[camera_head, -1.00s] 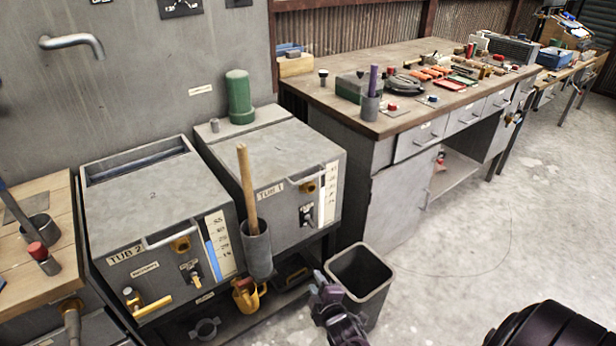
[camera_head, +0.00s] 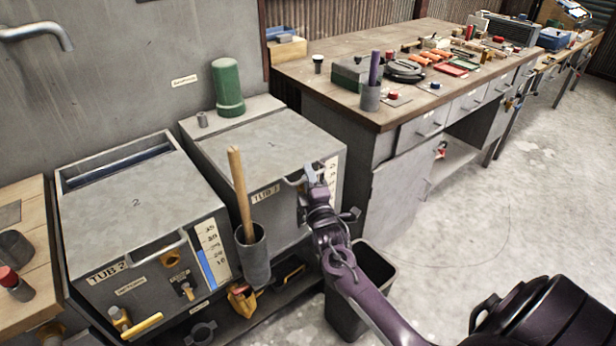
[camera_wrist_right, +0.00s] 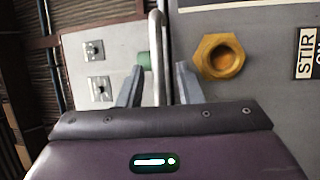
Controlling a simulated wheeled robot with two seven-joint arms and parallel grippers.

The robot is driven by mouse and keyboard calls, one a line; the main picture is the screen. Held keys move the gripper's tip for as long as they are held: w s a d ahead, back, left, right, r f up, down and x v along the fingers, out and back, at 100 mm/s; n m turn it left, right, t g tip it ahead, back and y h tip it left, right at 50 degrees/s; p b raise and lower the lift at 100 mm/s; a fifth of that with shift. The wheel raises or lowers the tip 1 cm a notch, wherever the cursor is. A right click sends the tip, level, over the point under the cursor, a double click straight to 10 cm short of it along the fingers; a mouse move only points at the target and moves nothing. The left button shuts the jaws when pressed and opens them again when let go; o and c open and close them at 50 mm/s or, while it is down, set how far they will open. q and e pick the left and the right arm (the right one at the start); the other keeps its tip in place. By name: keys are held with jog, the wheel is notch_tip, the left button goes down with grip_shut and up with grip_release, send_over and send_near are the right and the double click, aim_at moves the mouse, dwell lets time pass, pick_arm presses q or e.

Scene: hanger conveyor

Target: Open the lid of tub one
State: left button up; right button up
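Tub one (camera_head: 264,221) is a grey box labelled TUB 1, left of the workbench. Its flat grey lid (camera_head: 272,146) is down. The lid's pale bar handle (camera_head: 295,181) at the front edge is partly hidden by my right gripper (camera_head: 311,174) in the head view. In the right wrist view, my right gripper (camera_wrist_right: 160,82) is open, with one finger on each side of the handle bar (camera_wrist_right: 157,60). Gaps show between the fingers and the bar. My left gripper is not in view.
Tub two (camera_head: 145,225) stands left of tub one, its lid down. A cup (camera_head: 253,258) with a wooden-handled tool hangs in front between them. A green cylinder (camera_head: 228,88) stands behind tub one's lid. A grey bin (camera_head: 378,275) is under my right arm.

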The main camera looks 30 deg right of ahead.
jog(key=shift+w, duration=0.15)
grip_shut()
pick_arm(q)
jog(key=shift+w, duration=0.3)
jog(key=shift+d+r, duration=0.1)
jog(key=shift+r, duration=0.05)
pick_arm(e)
jog(key=shift+r, duration=0.15)
